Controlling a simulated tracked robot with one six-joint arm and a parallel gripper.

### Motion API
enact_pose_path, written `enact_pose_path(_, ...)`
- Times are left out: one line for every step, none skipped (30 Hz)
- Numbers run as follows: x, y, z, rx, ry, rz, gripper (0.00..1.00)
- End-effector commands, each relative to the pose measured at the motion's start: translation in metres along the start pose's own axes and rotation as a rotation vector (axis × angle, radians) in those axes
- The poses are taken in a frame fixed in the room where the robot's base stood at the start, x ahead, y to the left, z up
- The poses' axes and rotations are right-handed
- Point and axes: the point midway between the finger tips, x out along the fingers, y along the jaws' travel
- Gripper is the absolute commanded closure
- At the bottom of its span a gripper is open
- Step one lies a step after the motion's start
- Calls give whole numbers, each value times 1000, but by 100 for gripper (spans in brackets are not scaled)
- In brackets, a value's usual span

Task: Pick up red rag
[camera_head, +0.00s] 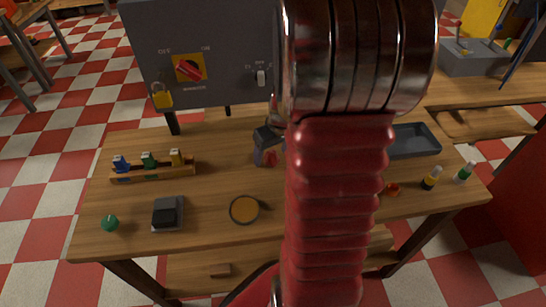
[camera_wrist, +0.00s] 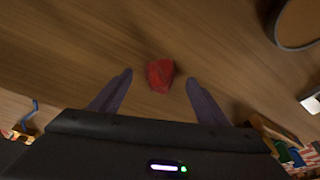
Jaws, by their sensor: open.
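The red rag (camera_wrist: 160,75) is a small crumpled red lump on the wooden table. In the wrist view it lies between the tips of my gripper's two purple fingers (camera_wrist: 158,77), with a gap on both sides. My gripper is open and holds nothing. In the head view my gripper (camera_head: 270,154) is above the table's middle, partly hidden behind my own red arm. A bit of the red rag (camera_head: 270,159) shows beside a finger there. How high the fingertips are above the table I cannot tell.
A round dark-rimmed disc (camera_head: 244,209), a black-topped box (camera_head: 168,213) and a green knob (camera_head: 110,223) are in front. A wooden rack (camera_head: 153,173) is left, a grey switch panel (camera_head: 215,90) behind. A dark tray (camera_head: 414,142) and small bottles (camera_head: 431,178) are right.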

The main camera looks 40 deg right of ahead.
Motion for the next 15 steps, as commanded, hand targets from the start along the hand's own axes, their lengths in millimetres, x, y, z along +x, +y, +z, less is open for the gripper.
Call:
enact_pose_path(0,0,0,0,0,0,31)
enact_pose_path(0,0,0,0,0,0,31)
enact_pose_path(0,0,0,0,0,0,31)
enact_pose_path(0,0,0,0,0,0,31)
enact_pose_path(0,0,0,0,0,0,32)
enact_pose_path(0,0,0,0,0,0,34)
enact_pose_path(0,0,0,0,0,0,36)
enact_pose_path(0,0,0,0,0,0,39)
enact_pose_path(0,0,0,0,0,0,41)
enact_pose_path(0,0,0,1,0,0,44)
enact_pose_path(0,0,0,1,0,0,46)
enact_pose_path(0,0,0,1,0,0,48)
enact_pose_path(0,0,0,1,0,0,51)
enact_pose_path(0,0,0,1,0,0,53)
enact_pose_path(0,0,0,1,0,0,55)
